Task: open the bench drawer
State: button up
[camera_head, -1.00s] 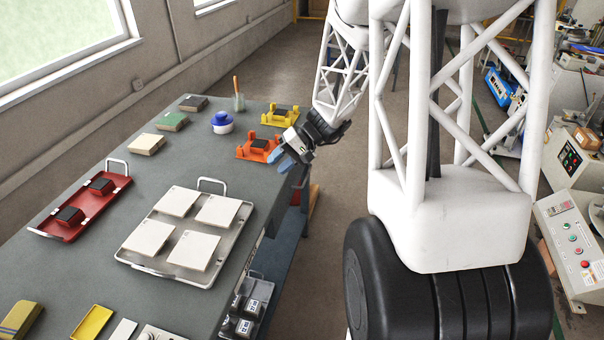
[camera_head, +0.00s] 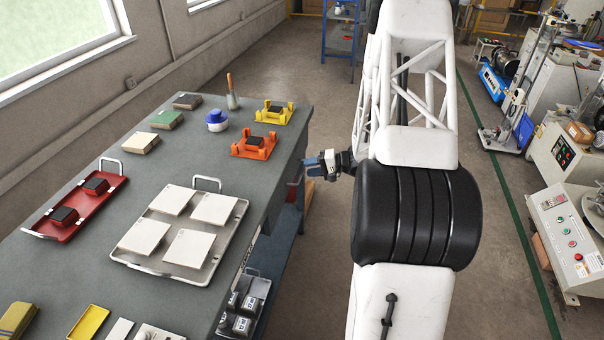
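The grey bench (camera_head: 75,250) fills the left of the view, seen from above. Its right side is steep and shadowed, so I cannot clearly make out a drawer front or its handle. A tray with several dark, labelled blocks (camera_head: 243,325) shows low beside the bench's right edge, with a thin handle (camera_head: 252,271) at its far end; I cannot tell whether it is part of a drawer. My gripper (camera_head: 313,165) is just right of the bench's far right edge, its bluish fingers pointing left towards the bench. The fingers look apart, with nothing between them.
On the bench are a pale tray of white tiles (camera_head: 236,238), a red tray (camera_head: 112,193), an orange holder (camera_head: 254,145), a yellow holder (camera_head: 274,112) and a blue-lidded jar (camera_head: 216,121). Floor (camera_head: 300,290) is open between bench and arm. Machines (camera_head: 570,240) stand at right.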

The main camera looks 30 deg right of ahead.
aim_at(302, 171)
jog(key=d+f+m+t, duration=0.1)
jog(key=d+f+t, duration=0.1)
jog(key=d+f, duration=0.3)
jog(key=shift+w+h, duration=0.25)
jog(key=shift+h, duration=0.15)
jog(key=shift+w+a+f, duration=0.1)
jog(key=shift+x, duration=3.8)
grip_shut()
